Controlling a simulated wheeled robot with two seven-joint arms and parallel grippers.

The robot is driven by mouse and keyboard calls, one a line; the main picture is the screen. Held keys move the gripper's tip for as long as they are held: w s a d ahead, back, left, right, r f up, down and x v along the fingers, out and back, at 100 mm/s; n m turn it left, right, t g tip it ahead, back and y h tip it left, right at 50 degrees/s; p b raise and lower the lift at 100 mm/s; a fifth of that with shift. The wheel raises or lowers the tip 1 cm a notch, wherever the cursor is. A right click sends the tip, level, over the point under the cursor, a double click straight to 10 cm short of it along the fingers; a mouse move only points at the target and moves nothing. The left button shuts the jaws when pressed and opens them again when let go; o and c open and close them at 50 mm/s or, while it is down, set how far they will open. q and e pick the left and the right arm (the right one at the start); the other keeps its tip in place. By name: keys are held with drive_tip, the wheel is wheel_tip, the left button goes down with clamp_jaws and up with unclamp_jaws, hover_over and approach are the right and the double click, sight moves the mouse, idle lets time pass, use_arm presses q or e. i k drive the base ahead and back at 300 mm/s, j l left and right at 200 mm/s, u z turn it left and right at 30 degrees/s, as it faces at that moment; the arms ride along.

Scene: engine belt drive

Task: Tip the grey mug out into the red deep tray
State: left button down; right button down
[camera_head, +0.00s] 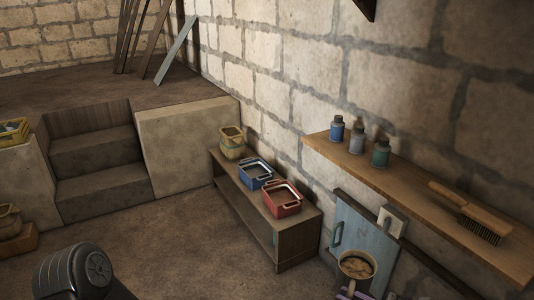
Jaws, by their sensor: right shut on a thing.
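The red deep tray (283,211) stands on the near end of a low wooden bench, up and left of the mug in the picture. The mug is well apart from it. My left gripper is out of view; only a dark part of my left arm shows at the bottom left.
A blue tray (253,182) and a yellow container (232,151) stand behind the red tray on the bench (297,245). A wall shelf (440,196) with several bottles and a brush (480,228) overhangs the right side. A blue panel (362,240) stands behind the mug.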

sight(283, 199)
drive_tip(key=i+j+u, duration=0.4)
drive_tip(key=i, duration=0.35)
drive_tip(key=i+u, duration=0.4)
drive_tip(key=i, duration=0.35)
drive_tip(key=i+j+z, duration=0.1)
drive_tip(key=i+z, duration=0.35)
drive_tip(key=i+j+z, duration=0.3)
drive_tip(key=i+z, duration=0.2)
drive_tip(key=i+j+z, duration=0.8)
drive_tip(key=j+z, duration=0.15)
drive_tip(key=i+j+z, duration=0.2)
drive_tip(key=j+z, duration=0.25)
drive_tip(key=j, duration=0.25)
